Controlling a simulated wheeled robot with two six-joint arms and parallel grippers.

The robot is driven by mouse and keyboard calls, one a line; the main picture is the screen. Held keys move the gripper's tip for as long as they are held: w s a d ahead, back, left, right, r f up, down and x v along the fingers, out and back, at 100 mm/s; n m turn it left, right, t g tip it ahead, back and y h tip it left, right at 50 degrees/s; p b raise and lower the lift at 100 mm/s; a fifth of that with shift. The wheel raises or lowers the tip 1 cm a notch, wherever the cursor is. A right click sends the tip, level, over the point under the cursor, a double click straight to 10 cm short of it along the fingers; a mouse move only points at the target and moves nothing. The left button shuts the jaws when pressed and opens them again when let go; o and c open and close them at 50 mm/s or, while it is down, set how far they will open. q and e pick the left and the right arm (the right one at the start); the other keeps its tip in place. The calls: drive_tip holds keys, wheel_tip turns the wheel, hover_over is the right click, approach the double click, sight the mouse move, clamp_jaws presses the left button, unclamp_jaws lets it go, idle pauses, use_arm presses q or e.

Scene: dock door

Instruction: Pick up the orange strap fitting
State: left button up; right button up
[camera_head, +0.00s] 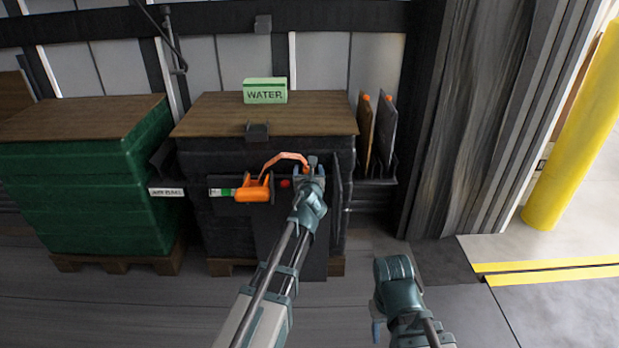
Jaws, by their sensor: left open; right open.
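The orange strap fitting (253,190) sits at the front of the dark stacked load, on a dark ledge or panel. An orange strap or hose (287,157) arches up from it to the right, toward my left gripper. My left gripper (313,168) is open, at the right end of this arch and to the right of the fitting's body. I cannot tell whether it touches the strap. My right gripper (377,328) is open and low at the lower right, well away from the fitting; its fingers are mostly hidden.
A green box marked WATER (265,91) stands on the wooden top (215,113) of the dark load. A green stack (85,190) on a pallet stands left. Boards (381,130) stand upright at the right. A yellow post (575,135) is far right. Floor is clear around my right arm.

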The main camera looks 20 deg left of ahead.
use_arm(q)
clamp_jaws()
idle(0.4)
drive_tip(key=shift+r, duration=0.1)
use_arm(e)
drive_tip(key=shift+r, duration=0.1)
